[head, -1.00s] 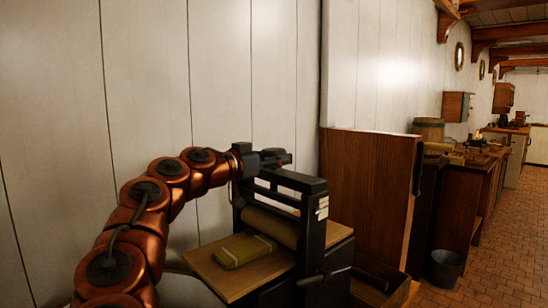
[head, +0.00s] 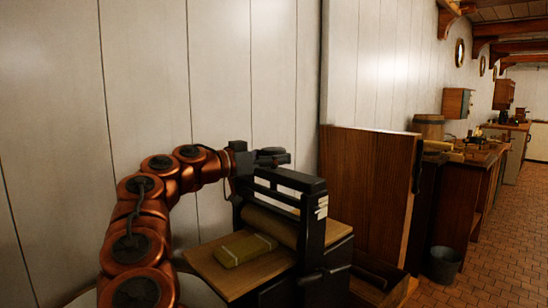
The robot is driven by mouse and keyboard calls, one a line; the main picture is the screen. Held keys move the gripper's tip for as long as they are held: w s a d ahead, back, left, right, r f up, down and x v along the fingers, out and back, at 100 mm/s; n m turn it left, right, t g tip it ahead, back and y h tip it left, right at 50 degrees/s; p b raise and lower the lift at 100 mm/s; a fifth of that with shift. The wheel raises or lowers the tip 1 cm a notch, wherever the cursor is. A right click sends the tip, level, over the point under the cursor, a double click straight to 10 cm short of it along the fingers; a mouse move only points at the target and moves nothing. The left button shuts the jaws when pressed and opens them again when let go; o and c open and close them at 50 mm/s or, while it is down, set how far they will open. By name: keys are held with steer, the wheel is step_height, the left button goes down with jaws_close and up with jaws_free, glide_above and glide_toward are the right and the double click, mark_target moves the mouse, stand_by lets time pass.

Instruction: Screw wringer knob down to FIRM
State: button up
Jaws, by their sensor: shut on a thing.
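A folded olive cloth (head: 244,249) lies on the board, against the roller. A small white label with marks (head: 322,207) is on the right post. My gripper (head: 275,157) is shut at the top bar of the wringer, reaching in from the left. The wringer knob is at the jaws and mostly hidden by them; I cannot make out its height or the label's reading.
A white panelled wall rises close behind the wringer. A brown wooden panel (head: 365,185) stands to its right. The tiled floor at the right is open.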

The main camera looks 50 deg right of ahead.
steer(key=o, duration=1.2)
steer(key=shift+c, duration=0.2)
steer(key=shift+a, duration=0.1)
steer(key=v, duration=1.2)
